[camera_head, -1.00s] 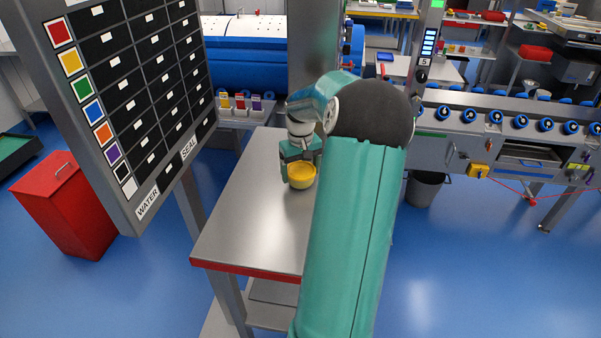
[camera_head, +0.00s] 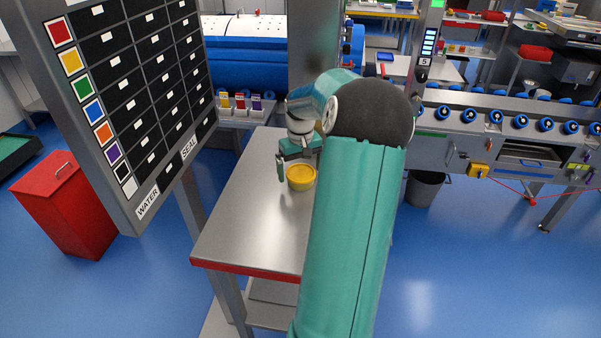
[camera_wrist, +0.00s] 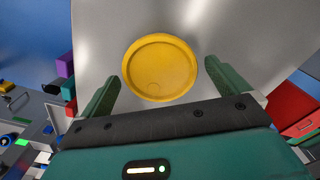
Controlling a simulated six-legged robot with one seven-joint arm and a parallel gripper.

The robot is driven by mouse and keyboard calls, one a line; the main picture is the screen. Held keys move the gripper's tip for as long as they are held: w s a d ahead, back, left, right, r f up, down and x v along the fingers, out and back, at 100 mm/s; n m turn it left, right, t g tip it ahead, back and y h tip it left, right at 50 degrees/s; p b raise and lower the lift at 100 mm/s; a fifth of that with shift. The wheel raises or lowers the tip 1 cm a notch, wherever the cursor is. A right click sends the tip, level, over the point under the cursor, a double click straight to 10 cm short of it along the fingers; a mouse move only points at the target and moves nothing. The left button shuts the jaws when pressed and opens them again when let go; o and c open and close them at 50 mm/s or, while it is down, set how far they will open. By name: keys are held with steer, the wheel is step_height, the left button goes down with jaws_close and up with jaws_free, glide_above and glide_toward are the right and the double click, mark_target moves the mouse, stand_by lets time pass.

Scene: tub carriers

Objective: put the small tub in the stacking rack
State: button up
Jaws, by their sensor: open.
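The small tub (camera_head: 301,178) is round and yellow and stands upright on the bare metal table. It also shows in the wrist view (camera_wrist: 160,67) as a yellow disc with a raised rim. My gripper (camera_head: 297,164) is open above the tub. In the wrist view my gripper (camera_wrist: 163,80) has one green finger to the left of the tub and one to the right, with a gap on each side. I cannot pick out the stacking rack with certainty.
The metal table (camera_head: 245,220) is clear in front of the tub. A large label board (camera_head: 130,100) stands close on the left, with a red bin (camera_head: 65,205) beyond it. Several coloured packs (camera_head: 240,102) stand behind the table. A conveyor (camera_head: 500,125) runs at the right.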

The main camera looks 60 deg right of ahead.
mark_target(300, 172)
step_height(300, 172, up, 10)
steer(key=shift+r, duration=0.25)
